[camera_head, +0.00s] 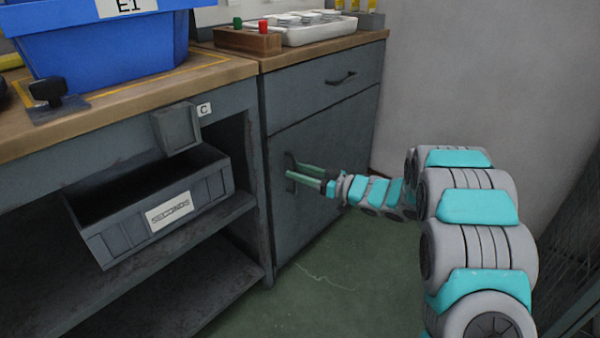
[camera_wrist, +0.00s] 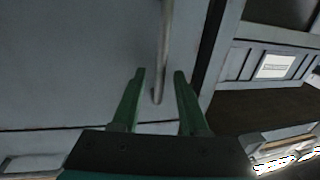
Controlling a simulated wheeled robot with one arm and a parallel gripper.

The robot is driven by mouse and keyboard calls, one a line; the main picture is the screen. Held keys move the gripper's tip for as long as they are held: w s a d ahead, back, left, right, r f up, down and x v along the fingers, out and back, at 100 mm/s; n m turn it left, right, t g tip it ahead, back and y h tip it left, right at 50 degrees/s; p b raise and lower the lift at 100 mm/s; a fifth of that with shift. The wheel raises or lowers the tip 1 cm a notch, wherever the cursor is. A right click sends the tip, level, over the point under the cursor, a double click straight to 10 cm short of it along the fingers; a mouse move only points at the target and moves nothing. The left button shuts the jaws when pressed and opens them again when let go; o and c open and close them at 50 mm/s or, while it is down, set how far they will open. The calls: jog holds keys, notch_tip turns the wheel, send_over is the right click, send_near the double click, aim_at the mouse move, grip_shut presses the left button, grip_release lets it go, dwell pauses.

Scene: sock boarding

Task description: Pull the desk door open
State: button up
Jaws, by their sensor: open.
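The grey desk door (camera_head: 325,150) is closed, below a drawer in the cabinet at centre. Its upright bar handle (camera_head: 290,165) is near the door's left edge. In the wrist view the handle (camera_wrist: 163,50) runs down from the top edge, its lower end between my two green fingers. My gripper (camera_head: 288,174) reaches in from the right at the handle. In the wrist view my gripper (camera_wrist: 160,72) is open, a finger on each side of the bar with gaps showing. Part of the handle is hidden behind the fingers in the head view.
A drawer (camera_head: 325,85) with its own handle sits above the door. An open grey bin (camera_head: 125,245) stands on the left shelf. A blue crate (camera_head: 105,45) and a white tray (camera_head: 310,32) are on the worktop. Green floor (camera_head: 350,290) before the door is clear.

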grip_shut()
dwell(1.3)
